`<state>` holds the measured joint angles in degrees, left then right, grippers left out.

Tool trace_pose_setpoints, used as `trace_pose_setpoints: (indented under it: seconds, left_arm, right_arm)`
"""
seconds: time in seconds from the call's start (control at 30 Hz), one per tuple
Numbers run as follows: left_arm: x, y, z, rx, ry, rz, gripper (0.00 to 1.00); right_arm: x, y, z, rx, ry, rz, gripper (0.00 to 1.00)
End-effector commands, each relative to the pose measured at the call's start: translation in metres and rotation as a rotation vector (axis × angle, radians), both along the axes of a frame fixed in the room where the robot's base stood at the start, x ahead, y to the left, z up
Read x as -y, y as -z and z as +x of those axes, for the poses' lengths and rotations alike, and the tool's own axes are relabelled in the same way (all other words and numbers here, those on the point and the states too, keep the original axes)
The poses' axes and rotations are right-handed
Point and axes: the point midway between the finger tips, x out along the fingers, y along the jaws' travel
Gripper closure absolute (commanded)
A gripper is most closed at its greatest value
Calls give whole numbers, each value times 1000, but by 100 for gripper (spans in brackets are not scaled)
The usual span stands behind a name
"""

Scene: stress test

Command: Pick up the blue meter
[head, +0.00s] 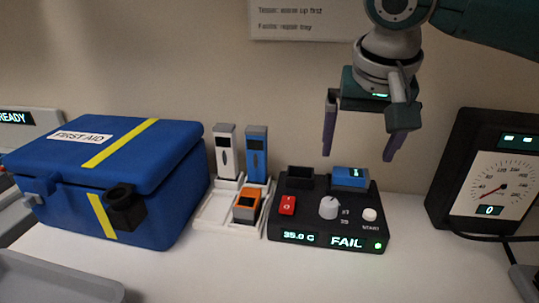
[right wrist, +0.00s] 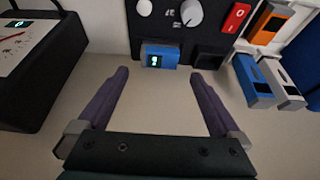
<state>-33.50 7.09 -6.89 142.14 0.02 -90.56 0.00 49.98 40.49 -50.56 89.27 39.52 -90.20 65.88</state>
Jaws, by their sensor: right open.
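A blue meter (head: 350,178) with a small lit display sits in the back right of the black tester (head: 318,249). It also shows in the right wrist view (right wrist: 158,56), ahead of and between my fingertips. A second blue meter (head: 256,152) stands upright in the white rack (head: 211,216), and shows in the right wrist view (right wrist: 255,82). My right gripper (head: 358,155) is open and empty, pointing down above the tester's blue meter; its fingers (right wrist: 160,76) are apart from it. My left gripper is not in view.
The rack also holds a white meter (head: 226,150) and an orange one (head: 246,206). The tester reads 35.0 C and FAIL; its other socket (head: 299,178) looks empty. A blue first aid box (head: 150,165) stands left, a black dial gauge (head: 446,190) right. A grey tray (head: 50,284) lies front left.

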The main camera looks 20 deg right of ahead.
Motion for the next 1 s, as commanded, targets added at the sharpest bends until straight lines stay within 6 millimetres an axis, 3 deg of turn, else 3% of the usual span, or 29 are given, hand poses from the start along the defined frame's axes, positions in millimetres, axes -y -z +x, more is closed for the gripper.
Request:
trace_pose_setpoints:
  seconds: [0.4, 0.73, 1.0]
  left_arm:
    - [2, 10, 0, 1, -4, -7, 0]
    - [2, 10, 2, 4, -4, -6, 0]
    - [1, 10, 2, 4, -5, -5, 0]
  right_arm:
    - [9, 53, 9, 1, 0, 0, 0]
    - [10, 59, 12, 3, -4, -1, 0]
    - [10, 59, 12, 3, -4, -1, 30]
